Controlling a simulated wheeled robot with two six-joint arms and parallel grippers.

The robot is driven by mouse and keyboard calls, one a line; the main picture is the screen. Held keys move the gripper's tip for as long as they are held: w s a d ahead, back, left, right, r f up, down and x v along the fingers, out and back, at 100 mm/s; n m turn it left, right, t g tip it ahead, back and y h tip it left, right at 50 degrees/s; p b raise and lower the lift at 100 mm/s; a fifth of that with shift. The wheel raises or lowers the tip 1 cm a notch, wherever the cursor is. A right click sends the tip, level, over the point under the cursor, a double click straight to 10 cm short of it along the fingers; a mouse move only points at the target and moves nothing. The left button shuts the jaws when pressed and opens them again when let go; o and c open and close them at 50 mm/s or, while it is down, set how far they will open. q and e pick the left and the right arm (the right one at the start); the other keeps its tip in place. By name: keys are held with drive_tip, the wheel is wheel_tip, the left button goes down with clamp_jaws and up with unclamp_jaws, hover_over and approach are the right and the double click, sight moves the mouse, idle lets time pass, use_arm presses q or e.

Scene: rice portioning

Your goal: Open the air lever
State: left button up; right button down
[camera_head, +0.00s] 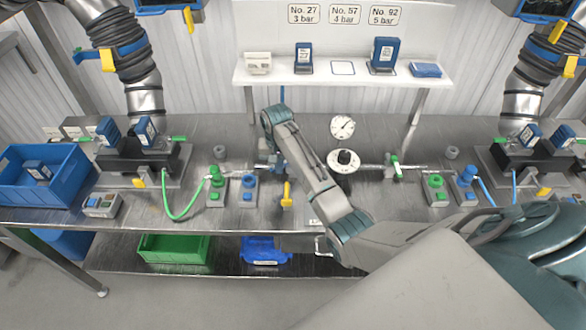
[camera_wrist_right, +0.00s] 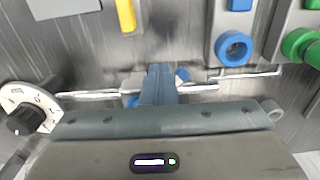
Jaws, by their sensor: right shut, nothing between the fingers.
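A thin metal air pipe (camera_head: 372,166) runs along the table from a round dial (camera_head: 345,162). A valve with a green lever (camera_head: 393,166) sits on its right part. My right gripper (camera_wrist_right: 159,80) is shut and empty, with its fingertips over the pipe's left part. Small blue parts (camera_wrist_right: 181,75) show beside the fingers and look like a second valve; the fingers hide most of it, and I cannot tell whether they touch. A yellow handle (camera_head: 287,194) stands at the table's front edge; it also shows in the right wrist view (camera_wrist_right: 126,15). My left gripper is out of view.
Blue and green buttons (camera_head: 249,181) stand left of my right gripper, and another pair (camera_head: 435,182) stands to the right. A pressure gauge (camera_head: 342,127) is behind the dial. A white shelf (camera_head: 343,72) stands at the back. A blue bin (camera_head: 72,190) is at the left.

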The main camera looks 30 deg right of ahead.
drive_tip(key=shift+w+a, duration=0.2)
drive_tip(key=shift+w, duration=0.2)
drive_tip(key=shift+w+a+b, duration=0.15)
drive_tip(key=shift+w+b, duration=0.25)
drive_tip(key=shift+w, duration=0.7)
wheel_tip(320, 180, up, 7)
drive_tip(key=p, duration=0.1)
drive_tip(key=shift+w+a, duration=0.15)
drive_tip(key=shift+w, duration=0.25)
idle(0.4)
